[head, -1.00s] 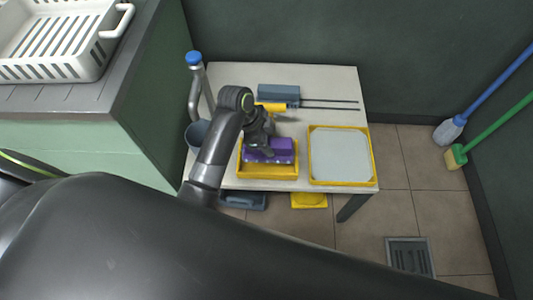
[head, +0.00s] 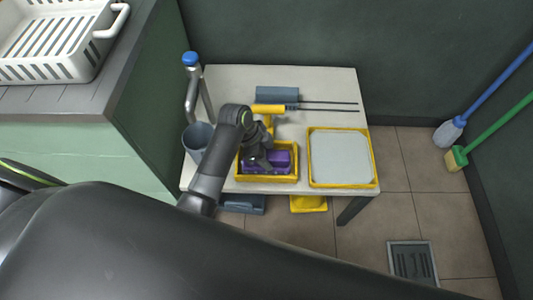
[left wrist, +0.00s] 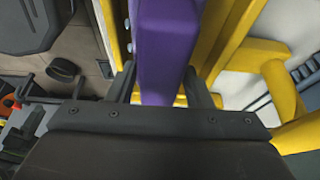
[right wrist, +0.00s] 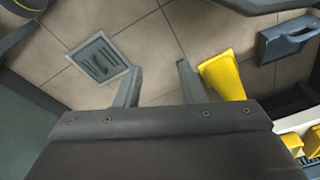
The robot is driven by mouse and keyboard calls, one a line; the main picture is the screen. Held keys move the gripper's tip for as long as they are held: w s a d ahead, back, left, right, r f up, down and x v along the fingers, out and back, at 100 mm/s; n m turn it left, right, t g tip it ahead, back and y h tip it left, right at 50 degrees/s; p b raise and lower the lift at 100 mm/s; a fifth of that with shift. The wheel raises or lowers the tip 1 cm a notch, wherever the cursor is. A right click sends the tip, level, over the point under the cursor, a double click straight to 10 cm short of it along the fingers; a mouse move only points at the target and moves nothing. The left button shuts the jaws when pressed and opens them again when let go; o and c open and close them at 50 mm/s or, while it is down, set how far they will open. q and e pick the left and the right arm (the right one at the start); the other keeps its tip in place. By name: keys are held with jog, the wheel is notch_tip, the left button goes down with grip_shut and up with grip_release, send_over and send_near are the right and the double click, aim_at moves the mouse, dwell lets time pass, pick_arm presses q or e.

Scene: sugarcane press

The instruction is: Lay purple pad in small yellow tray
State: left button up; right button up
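The purple pad (head: 280,160) is inside the small yellow tray (head: 267,178) on the table in the head view, low between the walls. My left gripper (head: 262,162) is over the tray from above. In the left wrist view the purple pad (left wrist: 165,50) sits between its two fingers (left wrist: 163,85), which lie close along its sides and look shut on it. The pad's underside is hidden, so I cannot tell if it rests flat on the tray floor. My right gripper (right wrist: 158,85) is open and empty above the floor.
A larger yellow-rimmed tray with a pale sheet (head: 340,157) lies right of the small tray. Behind stand a yellow-handled tool (head: 268,109) and a grey-blue block with rods (head: 277,95). A grey cup (head: 197,137) stands left. A yellow item (right wrist: 225,75) is on the floor.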

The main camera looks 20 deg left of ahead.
pick_arm(q)
jog(key=shift+o, duration=1)
jog(key=shift+r, duration=0.15)
jog(key=p+v, duration=0.1)
jog(key=v, duration=0.3)
jog(key=shift+r+p, duration=0.1)
jog(key=shift+p, duration=0.25)
jog(key=p+v, duration=0.2)
jog(key=v, duration=0.4)
jog(key=shift+a+r, duration=0.2)
jog(key=shift+r, duration=0.05)
jog(key=shift+s+a+r, duration=0.15)
jog(key=shift+a+r, duration=0.1)
jog(key=shift+r, duration=0.35)
pick_arm(e)
notch_tip(320, 180, down, 8)
jog(key=s+d, duration=0.2)
jog(key=shift+g+h, duration=0.4)
pick_arm(q)
jog(key=shift+f, duration=0.1)
